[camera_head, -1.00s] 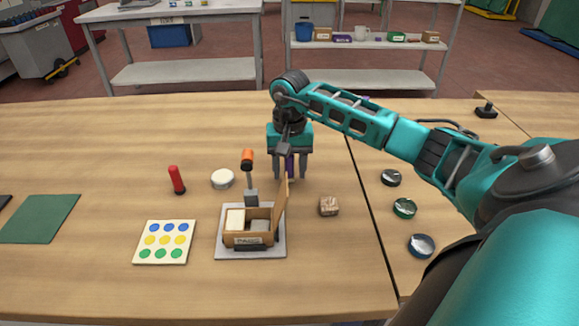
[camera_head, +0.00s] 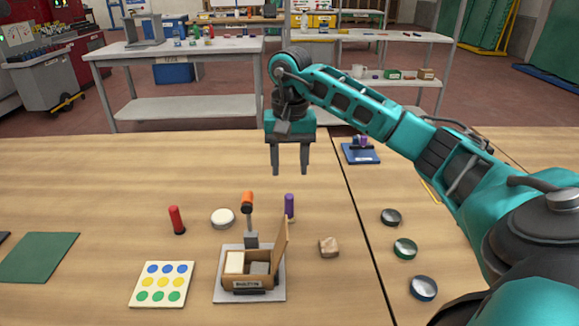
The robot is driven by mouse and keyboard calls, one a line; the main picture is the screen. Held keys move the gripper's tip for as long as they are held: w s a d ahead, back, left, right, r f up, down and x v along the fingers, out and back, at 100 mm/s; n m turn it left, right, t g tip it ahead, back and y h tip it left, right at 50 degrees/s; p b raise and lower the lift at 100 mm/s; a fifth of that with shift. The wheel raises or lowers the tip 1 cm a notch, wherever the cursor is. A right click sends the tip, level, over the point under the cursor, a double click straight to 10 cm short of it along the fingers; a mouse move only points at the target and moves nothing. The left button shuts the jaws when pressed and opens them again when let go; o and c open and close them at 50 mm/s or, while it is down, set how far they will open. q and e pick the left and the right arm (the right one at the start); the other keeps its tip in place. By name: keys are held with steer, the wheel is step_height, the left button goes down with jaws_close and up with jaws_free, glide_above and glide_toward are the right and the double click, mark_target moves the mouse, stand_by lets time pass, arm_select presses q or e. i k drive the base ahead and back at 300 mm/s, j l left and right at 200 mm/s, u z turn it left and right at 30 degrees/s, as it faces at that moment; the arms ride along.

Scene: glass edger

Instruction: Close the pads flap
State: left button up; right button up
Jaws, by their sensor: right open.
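A small brown box (camera_head: 248,283) with a label on its front stands on a grey plate (camera_head: 221,293). Its flap (camera_head: 280,245) stands up, open, along the box's right side. Pale pads (camera_head: 235,262) show inside the box. My right gripper (camera_head: 289,173) points down, open and empty, above the table behind the box and clear of the flap. My left gripper is not in view.
An orange-topped tool (camera_head: 247,203) stands just behind the box, and a purple cylinder (camera_head: 289,206) stands behind the flap. A crumpled brown block (camera_head: 328,247) lies right of the box. A white round puck (camera_head: 222,218) and red marker (camera_head: 176,219) are to the left.

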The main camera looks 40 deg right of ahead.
mark_target(282, 240)
steer(key=k, duration=1)
